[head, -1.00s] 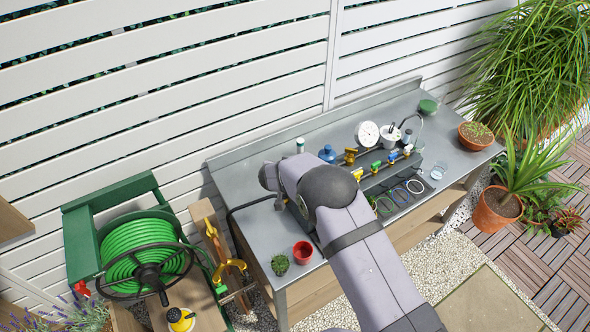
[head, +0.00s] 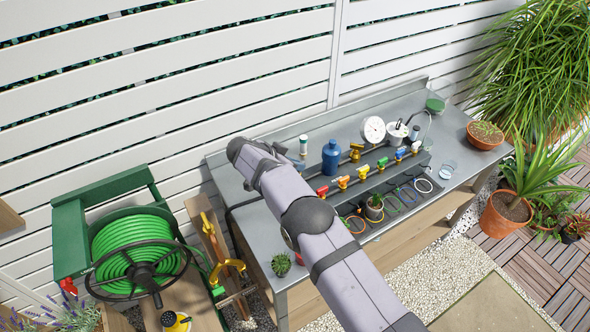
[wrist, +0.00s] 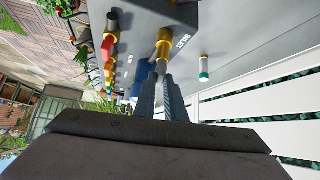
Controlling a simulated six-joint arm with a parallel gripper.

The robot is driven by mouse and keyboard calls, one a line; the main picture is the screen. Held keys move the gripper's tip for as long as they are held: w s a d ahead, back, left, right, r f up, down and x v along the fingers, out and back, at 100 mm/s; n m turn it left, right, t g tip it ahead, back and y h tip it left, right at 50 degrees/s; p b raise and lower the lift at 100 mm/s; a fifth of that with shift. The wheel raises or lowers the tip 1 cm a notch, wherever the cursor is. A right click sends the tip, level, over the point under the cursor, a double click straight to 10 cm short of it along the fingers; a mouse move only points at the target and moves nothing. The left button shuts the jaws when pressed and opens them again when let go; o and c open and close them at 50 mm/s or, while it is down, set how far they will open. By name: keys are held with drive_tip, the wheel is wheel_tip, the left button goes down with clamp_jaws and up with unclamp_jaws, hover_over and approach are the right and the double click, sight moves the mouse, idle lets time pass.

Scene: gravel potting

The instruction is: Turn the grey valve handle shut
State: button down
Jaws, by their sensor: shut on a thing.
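In the wrist view a brass inlet fitting (wrist: 164,40) sticks out of a grey panel beside the lettering "INLET". My gripper (wrist: 162,78) is at its near end, fingers close together and shut on the grey valve handle, which is mostly hidden between and behind the fingertips. I cannot make out the handle's angle. In the head view my arm covers the handle and most of my gripper, at the left part of the bench.
The grey bench (head: 245,207) carries a row of taps with coloured handles, including a red one (head: 322,191). A blue bottle (head: 331,157) and a white dial (head: 374,129) stand behind. A green hose reel (head: 138,252) is left of the bench.

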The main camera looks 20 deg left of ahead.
drive_tip(key=shift+w+r, duration=0.15)
drive_tip(key=shift+r, duration=0.1)
drive_tip(key=c, duration=2)
unclamp_jaws()
drive_tip(key=shift+o, duration=0.9)
drive_tip(key=shift+f, duration=0.15)
drive_tip(key=b+v, duration=0.3)
drive_tip(key=v, duration=0.4)
drive_tip(key=shift+a, duration=0.1)
